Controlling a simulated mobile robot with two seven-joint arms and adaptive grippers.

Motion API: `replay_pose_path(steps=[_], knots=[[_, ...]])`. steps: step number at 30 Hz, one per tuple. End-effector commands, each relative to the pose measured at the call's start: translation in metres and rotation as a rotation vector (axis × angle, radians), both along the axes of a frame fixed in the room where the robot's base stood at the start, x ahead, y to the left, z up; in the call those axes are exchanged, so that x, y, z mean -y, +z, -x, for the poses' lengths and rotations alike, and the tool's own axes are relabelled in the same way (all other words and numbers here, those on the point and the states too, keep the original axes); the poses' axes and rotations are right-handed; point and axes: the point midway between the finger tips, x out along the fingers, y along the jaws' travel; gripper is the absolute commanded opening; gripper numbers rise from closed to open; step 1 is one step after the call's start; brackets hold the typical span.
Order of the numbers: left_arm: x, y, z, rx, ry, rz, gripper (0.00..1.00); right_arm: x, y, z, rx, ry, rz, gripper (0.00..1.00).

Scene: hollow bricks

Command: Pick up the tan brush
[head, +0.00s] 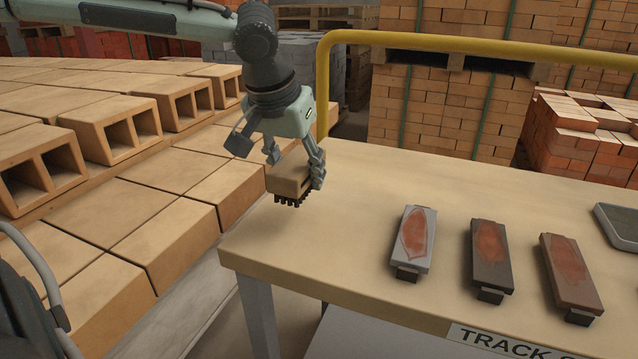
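The tan brush (287,180) is a block with dark bristles underneath. It is between the fingers of my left gripper (294,168), at the far left part of the table (350,215). The fingers appear shut on its sides, one finger at its right end and the other at its far left. The bristles point down; I cannot tell whether they touch the tabletop or hang just above it. The gripper hides part of the brush's top. My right gripper is not in view.
Grey (414,240), dark (490,257) and brown (569,275) blocks with reddish patches lie on the table's right half, near a grey tray (619,225). A yellow rail (480,44) runs behind. Hollow bricks (113,127) fill the left.

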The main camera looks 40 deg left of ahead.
Motion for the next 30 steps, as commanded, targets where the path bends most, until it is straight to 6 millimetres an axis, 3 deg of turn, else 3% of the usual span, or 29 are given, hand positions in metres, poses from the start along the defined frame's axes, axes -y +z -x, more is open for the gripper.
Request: replay_pose_path(steps=[4,12,22,30], knots=[[-0.013,0.021,0.023,0.01,-0.001,0.008,0.13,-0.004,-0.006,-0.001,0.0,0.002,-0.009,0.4],[-0.031,0.036,0.05,0.008,0.001,0.003,0.13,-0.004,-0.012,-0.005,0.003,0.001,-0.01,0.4],[-0.039,0.045,0.064,0.003,0.0,0.0,0.13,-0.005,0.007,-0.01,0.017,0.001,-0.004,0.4],[-0.039,0.045,0.066,0.0,-0.002,0.0,0.13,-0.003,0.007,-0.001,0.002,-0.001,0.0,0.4]])
